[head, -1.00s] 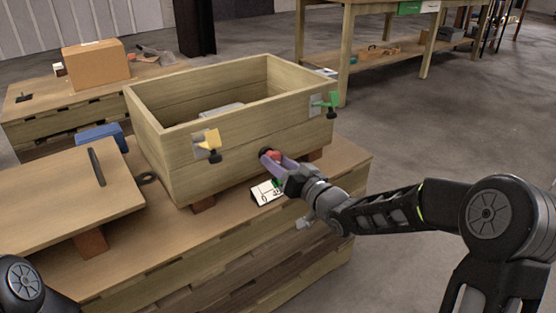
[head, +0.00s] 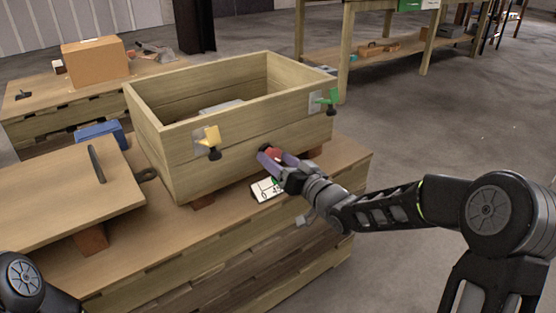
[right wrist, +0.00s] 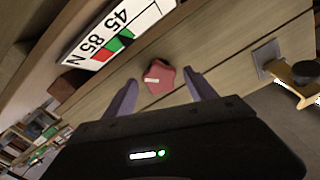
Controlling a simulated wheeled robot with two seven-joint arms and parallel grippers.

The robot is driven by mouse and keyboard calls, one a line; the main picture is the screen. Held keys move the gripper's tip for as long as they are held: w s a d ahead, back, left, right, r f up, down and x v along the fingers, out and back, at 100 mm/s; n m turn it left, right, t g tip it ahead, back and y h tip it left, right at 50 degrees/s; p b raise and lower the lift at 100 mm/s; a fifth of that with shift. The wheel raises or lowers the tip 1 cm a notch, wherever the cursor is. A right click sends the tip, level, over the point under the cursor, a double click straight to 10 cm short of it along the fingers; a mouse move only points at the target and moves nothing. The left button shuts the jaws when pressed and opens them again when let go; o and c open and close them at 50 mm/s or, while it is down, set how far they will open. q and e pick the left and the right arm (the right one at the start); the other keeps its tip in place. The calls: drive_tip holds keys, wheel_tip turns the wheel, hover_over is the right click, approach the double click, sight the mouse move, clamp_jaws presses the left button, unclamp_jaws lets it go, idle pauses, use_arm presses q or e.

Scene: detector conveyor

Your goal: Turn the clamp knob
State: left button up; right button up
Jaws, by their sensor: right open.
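The red star-shaped clamp knob (right wrist: 158,77) sits on the front of the wooden crate, low on the wall. In the head view only a little of its red (head: 274,154) shows between my fingers. My right gripper (head: 277,158) is open at the knob, with its fingers apart. In the right wrist view its two purple fingers (right wrist: 161,82) stand on either side of the knob, with gaps visible. A white scale card (right wrist: 112,30) with numbers and green and red bands lies beside the knob. My left gripper is out of view.
The wooden crate (head: 178,172) stands on a wooden bench, with a yellow latch (head: 212,137) and a green latch (head: 329,98) on its front. A wooden lid (head: 60,205) with a dark handle lies at left. Open floor (head: 430,120) lies to the right.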

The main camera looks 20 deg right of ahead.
drive_tip(key=p+v, duration=0.2)
drive_tip(key=v, duration=0.5)
drive_tip(key=shift+s, duration=0.35)
drive_tip(key=shift+d, duration=0.1)
idle(0.7)
